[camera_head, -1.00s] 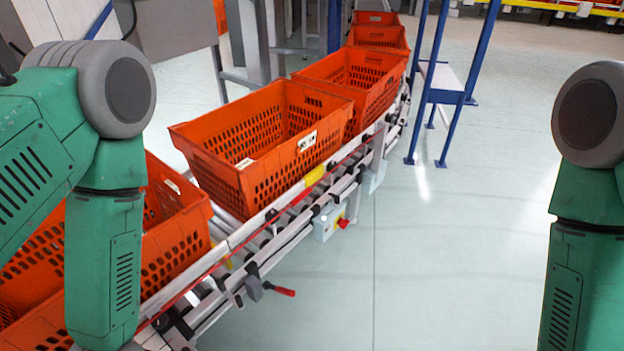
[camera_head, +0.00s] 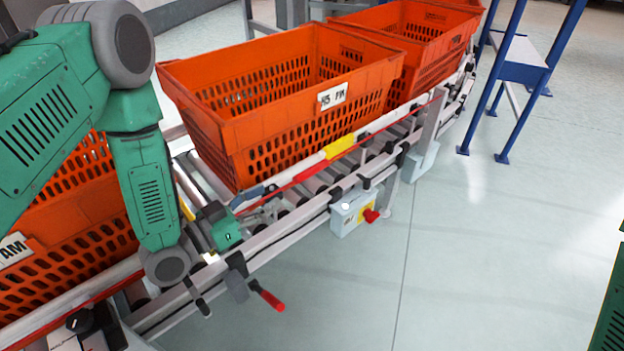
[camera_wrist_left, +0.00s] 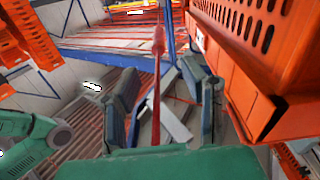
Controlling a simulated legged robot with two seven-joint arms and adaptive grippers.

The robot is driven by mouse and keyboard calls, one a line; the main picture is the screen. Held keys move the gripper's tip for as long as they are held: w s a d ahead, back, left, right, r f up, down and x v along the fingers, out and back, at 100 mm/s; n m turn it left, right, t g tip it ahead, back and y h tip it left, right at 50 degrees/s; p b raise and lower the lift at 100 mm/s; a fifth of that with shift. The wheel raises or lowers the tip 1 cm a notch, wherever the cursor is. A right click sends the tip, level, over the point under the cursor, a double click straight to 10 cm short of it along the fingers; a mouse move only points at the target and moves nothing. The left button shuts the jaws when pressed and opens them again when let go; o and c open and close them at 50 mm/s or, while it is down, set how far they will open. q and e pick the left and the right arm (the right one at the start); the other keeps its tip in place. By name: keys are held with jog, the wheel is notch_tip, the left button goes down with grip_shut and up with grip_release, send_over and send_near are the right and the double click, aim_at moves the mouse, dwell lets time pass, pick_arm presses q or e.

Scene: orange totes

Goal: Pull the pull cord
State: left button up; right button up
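The red pull cord (camera_head: 300,178) runs along the near side rail of the roller conveyor, beneath the orange totes. In the left wrist view the cord (camera_wrist_left: 156,95) stretches away from me between the fingers of my left gripper (camera_wrist_left: 160,88). The fingers are apart, with space on both sides of the cord. In the head view my left gripper (camera_head: 257,203) reaches over the conveyor in front of the middle tote, close to the cord. Its fingertips are small there, and contact with the cord cannot be told. My right gripper is out of view.
An orange tote (camera_head: 285,100) stands on the conveyor beside my left gripper, with another tote (camera_head: 440,45) behind it. A nearer tote (camera_head: 70,225) is partly behind my left arm. A control box with red button (camera_head: 350,212) and a red-handled lever (camera_head: 265,295) project from the conveyor's near side.

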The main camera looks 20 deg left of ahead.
aim_at(313, 171)
pick_arm(q)
jog(key=b+x, duration=0.2)
jog(key=x, duration=0.9)
jog(key=shift+w+d+b, duration=0.15)
jog(key=shift+d+b, duration=0.05)
jog(key=shift+b, duration=0.2)
jog(key=shift+w+d, duration=0.35)
jog(key=shift+w, duration=0.3)
jog(key=shift+c, duration=0.5)
